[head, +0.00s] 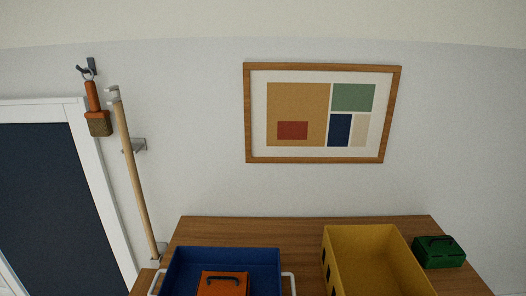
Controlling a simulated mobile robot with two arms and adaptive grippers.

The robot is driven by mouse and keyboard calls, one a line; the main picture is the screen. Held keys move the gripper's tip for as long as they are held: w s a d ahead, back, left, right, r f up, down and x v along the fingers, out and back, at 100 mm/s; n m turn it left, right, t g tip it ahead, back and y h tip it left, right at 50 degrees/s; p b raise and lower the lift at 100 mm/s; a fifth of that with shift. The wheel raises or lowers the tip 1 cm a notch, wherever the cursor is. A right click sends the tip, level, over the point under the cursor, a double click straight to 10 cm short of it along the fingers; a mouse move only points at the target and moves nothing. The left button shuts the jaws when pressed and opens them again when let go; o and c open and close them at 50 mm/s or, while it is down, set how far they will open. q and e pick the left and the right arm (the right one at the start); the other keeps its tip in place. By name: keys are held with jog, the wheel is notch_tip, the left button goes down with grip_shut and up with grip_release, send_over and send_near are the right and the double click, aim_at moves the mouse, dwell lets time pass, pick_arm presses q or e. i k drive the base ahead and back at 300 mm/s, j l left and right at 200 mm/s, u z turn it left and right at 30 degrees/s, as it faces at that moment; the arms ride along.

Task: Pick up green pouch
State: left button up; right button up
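A small green pouch-like case (438,252) with a dark handle on top sits on the right part of the wooden table (300,232). It stands just right of the yellow bin (390,238), with a narrow gap or light contact that I cannot tell apart. Nothing covers it from this angle. Neither of my grippers shows in the head view.
A blue crate (178,268) with white side handles stands at the left of the table and holds an orange case (224,285). Bare tabletop shows between crate and bin. A wooden pole (134,180) and a hanging orange-handled brush (98,122) are at the left wall.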

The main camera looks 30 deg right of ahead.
aim_at(442, 251)
jog(key=z, duration=2.4)
jog(key=i+l+u, duration=0.15)
jog(key=l, duration=0.2)
jog(key=i+l+u, duration=0.15)
jog(key=l, duration=0.2)
